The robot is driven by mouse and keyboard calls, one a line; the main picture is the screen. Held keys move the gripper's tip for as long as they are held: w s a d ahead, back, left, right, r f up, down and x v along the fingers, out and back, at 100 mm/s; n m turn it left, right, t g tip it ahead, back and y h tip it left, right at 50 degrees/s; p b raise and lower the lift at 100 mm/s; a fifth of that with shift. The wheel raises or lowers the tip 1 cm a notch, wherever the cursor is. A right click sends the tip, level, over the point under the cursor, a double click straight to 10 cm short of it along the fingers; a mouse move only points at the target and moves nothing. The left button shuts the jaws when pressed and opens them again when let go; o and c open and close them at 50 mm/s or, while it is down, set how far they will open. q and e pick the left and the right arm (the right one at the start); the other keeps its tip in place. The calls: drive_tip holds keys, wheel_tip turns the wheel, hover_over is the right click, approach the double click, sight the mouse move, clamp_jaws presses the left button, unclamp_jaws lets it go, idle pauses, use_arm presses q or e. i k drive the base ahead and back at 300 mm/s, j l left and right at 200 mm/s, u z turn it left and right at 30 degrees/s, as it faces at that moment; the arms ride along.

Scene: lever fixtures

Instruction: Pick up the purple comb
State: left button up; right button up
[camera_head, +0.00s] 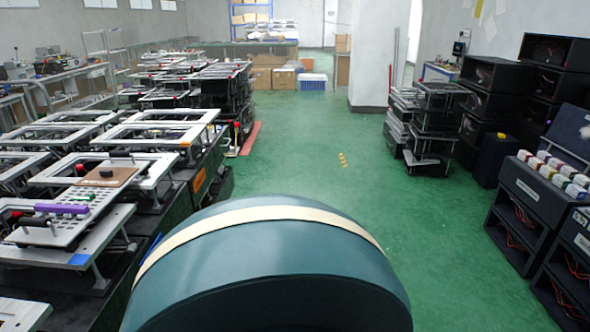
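A long, thin purple piece (62,209), which looks like the purple comb, lies flat at the far left of the head view. It rests on a light grey panel with holes (72,226), part of the nearest lever fixture. It is small in the picture, and I cannot make out any teeth. Neither of my grippers shows in this view, and nothing is seen touching the purple piece.
A brown plate with a dark knob (106,176) lies just behind the purple piece. White frame fixtures (160,133) stand in rows along the left. Dark boxes (530,200) line the right. The green floor (320,165) between them is clear.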

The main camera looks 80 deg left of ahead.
sight(69, 210)
drive_tip(key=u, duration=4)
drive_tip(key=z, duration=3.55)
drive_tip(key=k+l+z, duration=0.2)
drive_tip(key=k, duration=0.2)
drive_tip(key=k+l+z, duration=0.15)
drive_tip(key=k+l, duration=0.55)
drive_tip(key=k, duration=0.2)
